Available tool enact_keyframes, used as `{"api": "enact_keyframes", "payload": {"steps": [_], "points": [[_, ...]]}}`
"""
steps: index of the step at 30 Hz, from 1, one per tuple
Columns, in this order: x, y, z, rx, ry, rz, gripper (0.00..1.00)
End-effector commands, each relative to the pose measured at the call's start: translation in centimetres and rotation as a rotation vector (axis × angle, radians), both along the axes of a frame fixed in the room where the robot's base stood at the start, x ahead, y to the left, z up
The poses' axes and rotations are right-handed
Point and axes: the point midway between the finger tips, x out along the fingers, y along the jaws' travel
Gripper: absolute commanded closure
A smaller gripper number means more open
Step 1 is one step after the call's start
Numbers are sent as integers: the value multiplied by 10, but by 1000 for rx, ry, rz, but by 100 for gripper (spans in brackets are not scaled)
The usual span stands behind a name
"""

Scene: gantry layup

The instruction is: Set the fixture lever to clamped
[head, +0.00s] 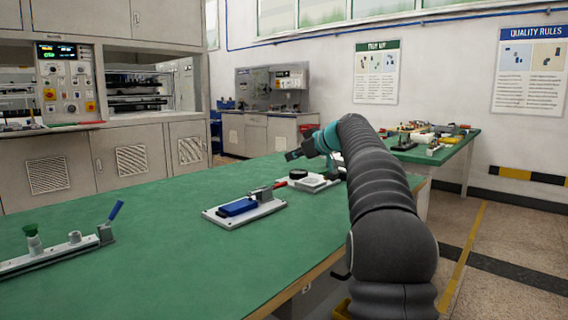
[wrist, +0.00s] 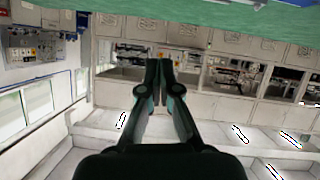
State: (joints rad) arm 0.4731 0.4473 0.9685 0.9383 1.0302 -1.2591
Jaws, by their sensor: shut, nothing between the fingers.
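My gripper (wrist: 158,66) is shut and empty in the wrist view. In the head view my gripper (head: 292,155) is held above the far part of the green table, beyond the fixtures. A pale fixture plate (head: 215,216) with a blue block (head: 238,207) stands mid-table, and a grey lever with a red tip (head: 280,184) is at its right end. At the left, a long grey fixture (head: 50,257) has a blue-handled lever (head: 116,210) tilted up to the right. Which lever is the fixture lever, and its set position, I cannot tell. No lever shows in the wrist view.
A pale plate (head: 318,186) with a black disc (head: 298,174) lies beyond the blue-block fixture, partly behind my arm. The table (head: 150,230) is bare between the fixtures. Another cluttered table (head: 455,146) is at right.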

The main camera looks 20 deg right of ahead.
Motion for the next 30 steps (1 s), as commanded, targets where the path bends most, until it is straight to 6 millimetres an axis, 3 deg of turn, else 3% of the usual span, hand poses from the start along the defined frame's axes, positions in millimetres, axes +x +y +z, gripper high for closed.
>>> {"api": "enact_keyframes", "payload": {"steps": [3, 9, 30], "points": [[-15, -8, 8, -1, -1, -2, 100], [-27, -15, 14, 1, 0, 0, 100], [-28, -13, 15, 1, 0, 3, 100]]}}
